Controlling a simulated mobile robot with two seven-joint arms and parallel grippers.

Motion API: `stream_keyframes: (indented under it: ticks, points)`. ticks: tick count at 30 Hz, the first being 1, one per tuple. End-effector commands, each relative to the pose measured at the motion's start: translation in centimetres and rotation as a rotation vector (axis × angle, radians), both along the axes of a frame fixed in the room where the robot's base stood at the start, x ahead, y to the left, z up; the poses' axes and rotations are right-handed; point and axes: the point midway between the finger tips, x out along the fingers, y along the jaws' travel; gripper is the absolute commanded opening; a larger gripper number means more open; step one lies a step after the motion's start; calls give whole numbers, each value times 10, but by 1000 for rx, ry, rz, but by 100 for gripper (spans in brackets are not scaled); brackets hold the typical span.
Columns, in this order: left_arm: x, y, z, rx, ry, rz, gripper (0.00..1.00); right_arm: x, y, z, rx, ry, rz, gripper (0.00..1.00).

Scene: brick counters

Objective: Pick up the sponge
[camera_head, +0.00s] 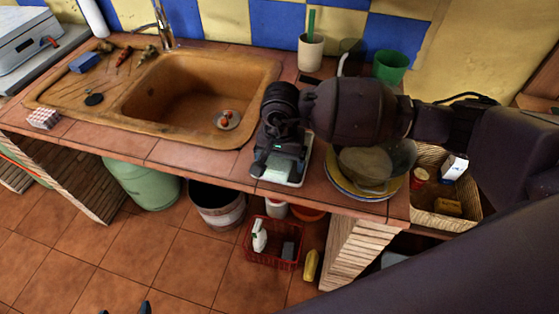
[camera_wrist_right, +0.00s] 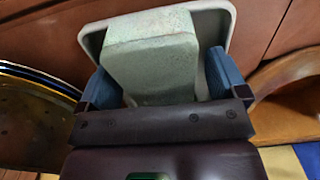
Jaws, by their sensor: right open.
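The pale green sponge (camera_wrist_right: 152,55) lies in a shallow white tray (camera_wrist_right: 232,20) on the tiled counter. In the head view the sponge (camera_head: 277,172) shows as a light green patch below my right gripper, partly hidden by it. My right gripper (camera_head: 273,168) is open and points down over the tray (camera_head: 294,183). In the right wrist view its two blue fingers stand on either side of the sponge's near end, with the right finger close to its side. I cannot tell whether they touch it. My left gripper does not show clearly.
Stacked plates and a bowl (camera_head: 350,190) stand right of the tray, under my right arm. The brown sink (camera_head: 185,95) is to the left. A cup (camera_head: 311,52) and a green cup (camera_head: 390,66) stand behind. A wicker basket (camera_head: 470,222) is at the right.

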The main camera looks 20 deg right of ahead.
Motion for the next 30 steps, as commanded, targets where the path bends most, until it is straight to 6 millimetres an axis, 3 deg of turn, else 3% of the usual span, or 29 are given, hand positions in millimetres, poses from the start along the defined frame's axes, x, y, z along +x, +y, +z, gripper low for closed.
stream_keyframes:
  ticks: [6,16,25,30]
  points:
    - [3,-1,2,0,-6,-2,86,0,0,0,-1,-1,0,90]
    - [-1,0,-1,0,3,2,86,0,0,0,-1,-1,0,39]
    - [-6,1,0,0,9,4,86,0,0,3,0,-1,0,39]
    - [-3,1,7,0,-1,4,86,2,0,18,1,-6,1,39]
